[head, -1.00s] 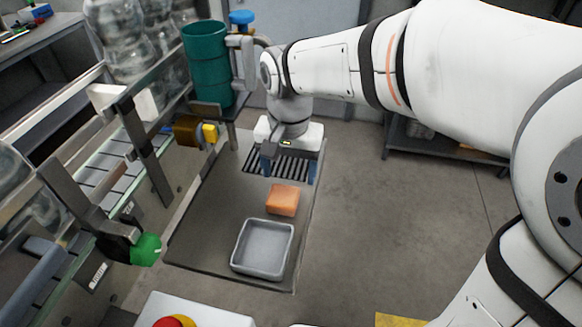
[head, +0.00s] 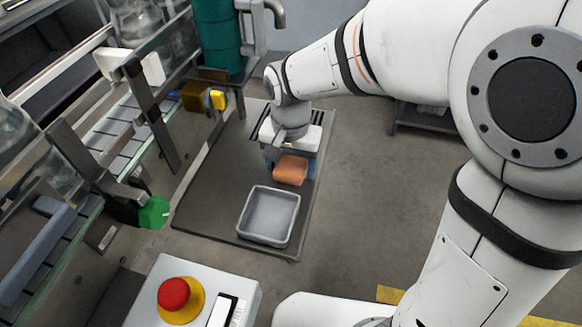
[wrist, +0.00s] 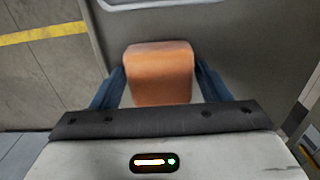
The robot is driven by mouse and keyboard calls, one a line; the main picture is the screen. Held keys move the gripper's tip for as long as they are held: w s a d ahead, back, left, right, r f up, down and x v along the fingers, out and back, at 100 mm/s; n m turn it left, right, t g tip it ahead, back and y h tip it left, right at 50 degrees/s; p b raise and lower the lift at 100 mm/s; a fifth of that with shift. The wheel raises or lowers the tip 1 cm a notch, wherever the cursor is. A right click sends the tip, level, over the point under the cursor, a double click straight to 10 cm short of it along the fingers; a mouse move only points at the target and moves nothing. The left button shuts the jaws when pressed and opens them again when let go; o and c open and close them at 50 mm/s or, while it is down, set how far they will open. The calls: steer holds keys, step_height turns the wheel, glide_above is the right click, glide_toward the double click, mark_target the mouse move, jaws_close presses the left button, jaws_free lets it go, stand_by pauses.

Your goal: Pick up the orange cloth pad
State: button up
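The orange cloth pad (head: 291,171) lies on the dark grey work surface, just beyond the grey tray. In the wrist view the pad (wrist: 160,75) sits between the two blue fingers. My gripper (head: 290,163) is low over the surface, its fingers on either side of the pad.
The shallow grey tray (head: 269,215) stands close in front of the pad. A green knob (head: 154,212) juts from the conveyor frame at left. A box with a red emergency button (head: 173,294) is in the foreground. A dark green cylinder (head: 217,35) stands at the back.

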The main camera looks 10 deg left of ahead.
mark_target(291, 164)
steer(key=c, duration=0.7)
step_height(291, 164, up, 10)
stand_by(0.4)
